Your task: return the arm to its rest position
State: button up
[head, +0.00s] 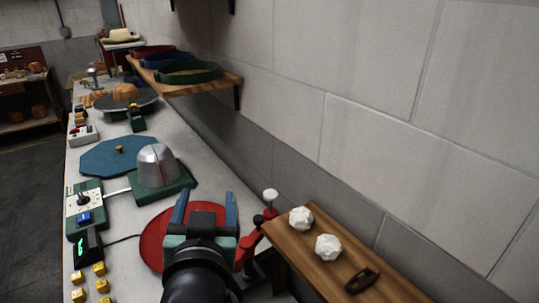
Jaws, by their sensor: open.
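My gripper (204,207) is in the lower middle of the head view, at the end of my dark arm. Its two upright blue-grey fingers stand apart, with nothing between them. It is over a round red disc (152,238) on the workbench, which it partly hides. Beyond it, a silver metal dome (157,166) sits on a dark green base (172,189). I cannot tell how high my gripper is above the disc.
A wooden shelf (305,240) at the lower right holds two white crumpled balls (314,231) and a dark brown object (361,280). A red stand (249,245) is close right of my gripper. Control boxes (84,210) and yellow cubes (79,277) line the left edge. A block wall (400,110) bounds the right.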

jog(key=s+d+r+t, duration=0.3)
jog(key=s+r, duration=0.1)
jog(key=r, duration=0.6)
jog(key=s+d+r+t+h, duration=0.1)
jog(key=s+d+r+t, duration=0.2)
jog(key=r, duration=0.8)
jog(key=s+d+r+t+h, duration=0.1)
jog(key=s+d+r+t, duration=0.2)
jog(key=r, duration=0.7)
jog(key=s+t, duration=0.2)
jog(key=shift+s+d+r, duration=0.25)
jog(key=shift+s+d, duration=0.05)
jog(key=shift+d, duration=0.05)
